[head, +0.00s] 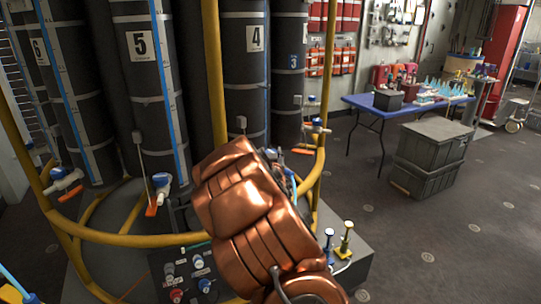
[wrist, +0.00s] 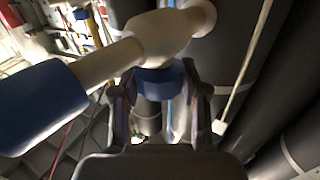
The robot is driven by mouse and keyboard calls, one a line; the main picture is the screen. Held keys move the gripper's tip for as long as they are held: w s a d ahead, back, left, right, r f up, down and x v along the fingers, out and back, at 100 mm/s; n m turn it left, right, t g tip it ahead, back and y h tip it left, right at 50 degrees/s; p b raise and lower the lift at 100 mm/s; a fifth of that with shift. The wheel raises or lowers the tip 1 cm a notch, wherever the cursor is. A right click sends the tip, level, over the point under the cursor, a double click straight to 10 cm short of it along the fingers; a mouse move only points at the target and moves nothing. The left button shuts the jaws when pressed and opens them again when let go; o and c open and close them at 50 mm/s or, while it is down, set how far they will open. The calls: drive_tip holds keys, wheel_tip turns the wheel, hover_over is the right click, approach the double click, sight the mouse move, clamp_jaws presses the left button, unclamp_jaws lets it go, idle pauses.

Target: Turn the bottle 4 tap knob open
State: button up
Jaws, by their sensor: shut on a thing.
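Bottle 4 (head: 255,75) is a tall dark cylinder with a white "4" label, in the middle of the head view. Its lower end and tap are hidden behind my copper arm. In the wrist view a white tap body (wrist: 165,38) has a blue knob (wrist: 160,76) on its near side. My gripper (wrist: 160,98) has one finger on each side of this knob and is shut on it. The wrist view shows no bottle number.
Bottle 5 (head: 143,60), with its own blue and white tap (head: 161,180), stands left. Bottle 3 (head: 289,65) stands right. A yellow rail (head: 140,237) curves around the bottles. A blue table (head: 410,106) and grey crates (head: 432,155) stand right, with open floor nearby.

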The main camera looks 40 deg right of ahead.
drive_tip(key=shift+r, duration=0.1)
idle(0.3)
drive_tip(key=o, duration=1.2)
drive_tip(key=shift+c, duration=0.2)
wheel_tip(320, 180, up, 10)
drive_tip(key=shift+f, duration=0.1)
